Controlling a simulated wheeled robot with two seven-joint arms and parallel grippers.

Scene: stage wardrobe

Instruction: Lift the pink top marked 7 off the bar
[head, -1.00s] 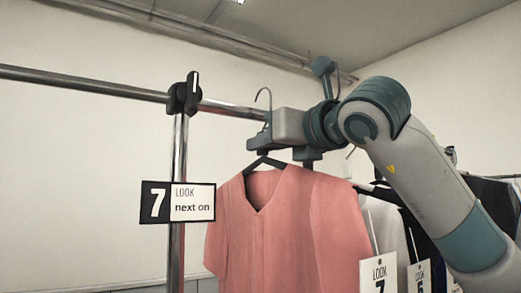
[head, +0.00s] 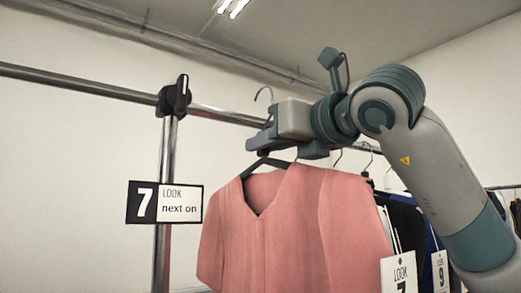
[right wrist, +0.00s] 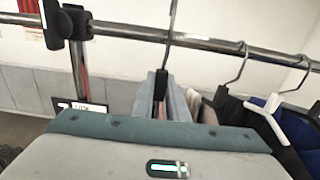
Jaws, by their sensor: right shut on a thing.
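The pink top (head: 275,225) hangs from a dark hanger (head: 262,163), with a tag reading LOOK 7 (head: 398,272) at its lower right. My right gripper (head: 262,143) is shut on the hanger's neck, just above the top's collar. In the right wrist view the fingers (right wrist: 165,103) close around the dark neck (right wrist: 160,86). The hanger's hook (head: 263,92) shows above the bar (head: 225,114) in the head view. In the right wrist view the hook wire crosses in front of the bar and its tip is out of frame. My left gripper is not in view.
A black clamp (head: 173,97) joins the bar to an upright post (head: 165,150) bearing a "7 LOOK next on" sign (head: 165,203). The bar left of the clamp is empty.

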